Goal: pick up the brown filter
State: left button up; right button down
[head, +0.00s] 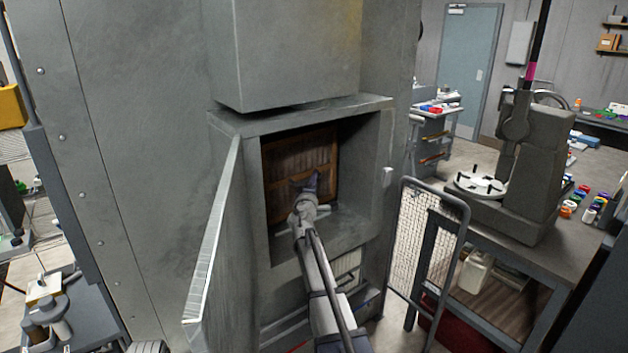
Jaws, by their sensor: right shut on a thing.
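The brown filter (320,148) stands upright inside the recessed opening of the grey booth housing. It has a brown frame with a crossbar and pleated panels. My right gripper (305,183) reaches into the opening and is shut on the filter near its middle crossbar. The gripper and wrist cover part of the filter's lower half. My left gripper is not in view.
The grey door (222,235) of the opening hangs open on the left. A wire mesh panel (425,240) and a workbench (560,255) with a machine stand to the right.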

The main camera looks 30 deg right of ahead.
notch_tip(320, 180, up, 3)
jog(key=shift+f+p, duration=0.1)
jog(key=shift+p, duration=0.8)
pick_arm(q)
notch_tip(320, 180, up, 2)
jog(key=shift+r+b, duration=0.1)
jog(key=shift+b, duration=0.25)
pick_arm(e)
jog(key=s+d, duration=0.1)
jog(key=s, duration=1.8)
jog(key=shift+s+d+f, duration=0.3)
